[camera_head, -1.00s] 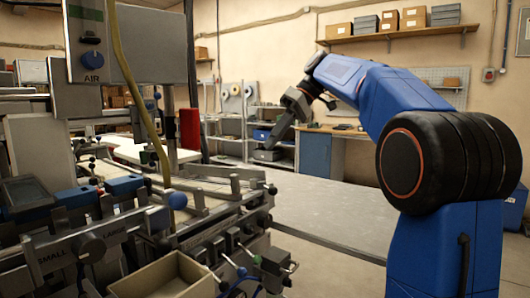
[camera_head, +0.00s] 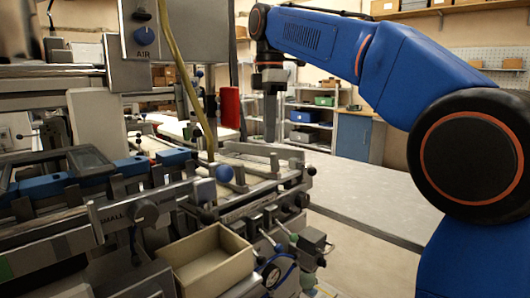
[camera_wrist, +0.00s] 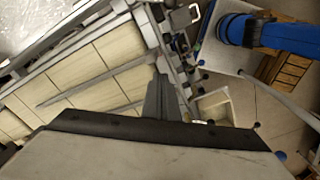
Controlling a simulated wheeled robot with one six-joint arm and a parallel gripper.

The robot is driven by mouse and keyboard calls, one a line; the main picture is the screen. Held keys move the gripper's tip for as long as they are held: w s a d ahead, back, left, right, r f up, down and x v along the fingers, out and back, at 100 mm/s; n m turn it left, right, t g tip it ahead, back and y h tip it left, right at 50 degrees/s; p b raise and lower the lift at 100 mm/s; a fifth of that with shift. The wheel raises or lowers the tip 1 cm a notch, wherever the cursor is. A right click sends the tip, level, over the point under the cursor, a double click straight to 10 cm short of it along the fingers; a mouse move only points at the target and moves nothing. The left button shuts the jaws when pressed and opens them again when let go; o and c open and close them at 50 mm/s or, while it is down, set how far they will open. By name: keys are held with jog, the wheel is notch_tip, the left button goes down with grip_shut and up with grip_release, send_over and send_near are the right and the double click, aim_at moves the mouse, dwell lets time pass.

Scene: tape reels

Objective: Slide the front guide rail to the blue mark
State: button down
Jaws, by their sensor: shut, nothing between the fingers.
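My gripper (camera_head: 270,130) points straight down above the back right of the machine bed, shut and empty. In the wrist view its grey fingers (camera_wrist: 161,98) are together over the edge of the bed. Pale bed panels (camera_wrist: 110,45) with thin grey rails (camera_wrist: 75,92) between them lie to the left of the fingers. In the head view the bed's light bars (camera_head: 250,187) run behind a row of knobs and clamps. I cannot tell which bar is the front guide rail. I cannot make out the blue mark. My gripper appears apart from the rails.
An open cream tray (camera_head: 208,262) stands at the machine's front; it also shows in the wrist view (camera_wrist: 213,107). A post with the AIR knob (camera_head: 144,36) and a yellow hose (camera_head: 188,80) rises at left. A grey table (camera_head: 370,195) is clear at right.

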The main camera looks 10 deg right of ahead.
jog(key=s+a+r+n+t+h, duration=0.3)
jog(key=s+a+r+n+h, duration=0.1)
jog(key=a+n, duration=0.25)
send_near(271, 163)
jog(key=f, duration=0.1)
jog(key=s+a+f, duration=0.1)
jog(key=f, duration=0.1)
jog(key=a+f, duration=0.1)
jog(key=f, duration=0.1)
jog(key=shift+s, duration=0.35)
jog(key=shift+w+d+f, duration=0.2)
jog(key=shift+w+d, duration=0.45)
jog(key=shift+d, duration=0.15)
jog(key=shift+w+d, duration=0.6)
jog(key=shift+d, duration=0.2)
jog(key=shift+w+d, duration=0.3)
jog(key=shift+d, duration=0.15)
